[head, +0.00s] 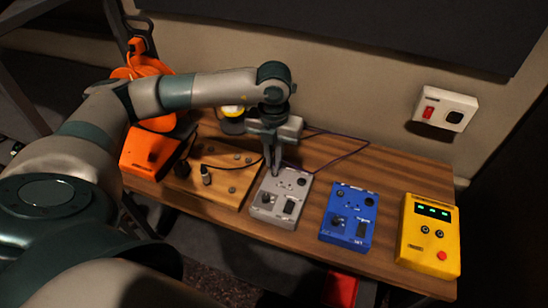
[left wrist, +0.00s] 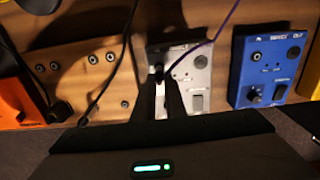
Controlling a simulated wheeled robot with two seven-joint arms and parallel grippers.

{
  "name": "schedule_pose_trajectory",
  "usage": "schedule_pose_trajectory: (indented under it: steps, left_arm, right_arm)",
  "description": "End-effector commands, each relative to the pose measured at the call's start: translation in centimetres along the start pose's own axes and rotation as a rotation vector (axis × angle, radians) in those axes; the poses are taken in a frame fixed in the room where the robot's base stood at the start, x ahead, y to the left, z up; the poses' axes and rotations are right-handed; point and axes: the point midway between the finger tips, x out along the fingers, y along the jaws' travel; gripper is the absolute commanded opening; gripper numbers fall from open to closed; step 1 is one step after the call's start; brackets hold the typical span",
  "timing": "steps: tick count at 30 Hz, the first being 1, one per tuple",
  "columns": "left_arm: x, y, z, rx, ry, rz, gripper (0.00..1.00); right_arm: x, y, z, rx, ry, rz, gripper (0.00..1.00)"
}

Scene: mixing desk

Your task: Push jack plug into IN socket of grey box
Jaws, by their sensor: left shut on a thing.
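The grey box (head: 264,210) stands on the wooden desk with sockets along its far edge, a knob and a dark switch; it also shows in the left wrist view (left wrist: 203,82). My left gripper (head: 274,172) points down at the box's far left part. In the left wrist view its dark fingers (left wrist: 167,100) are shut on the jack plug (left wrist: 159,72), which has a purple cable (left wrist: 215,38). The plug is at the box's upper left socket area. The fingers hide its tip, so I cannot tell how deep it sits. My right gripper is out of view.
A blue box (head: 348,212) and a yellow box (head: 428,235) with green lights stand to the right. A wooden board (head: 222,160) with a black cable lies left, beside an orange box (head: 152,152). A wall switch (head: 446,108) is at the back right.

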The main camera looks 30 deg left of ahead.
Motion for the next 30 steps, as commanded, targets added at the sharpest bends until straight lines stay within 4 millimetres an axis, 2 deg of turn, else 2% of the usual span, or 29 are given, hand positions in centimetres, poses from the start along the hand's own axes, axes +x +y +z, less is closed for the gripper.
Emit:
schedule_pose_trajectory:
  steps: [30]
  left_arm:
    - [0.00,0.00,-0.02,0.001,0.000,0.000,0.00]
  right_arm:
    - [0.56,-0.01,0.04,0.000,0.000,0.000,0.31]
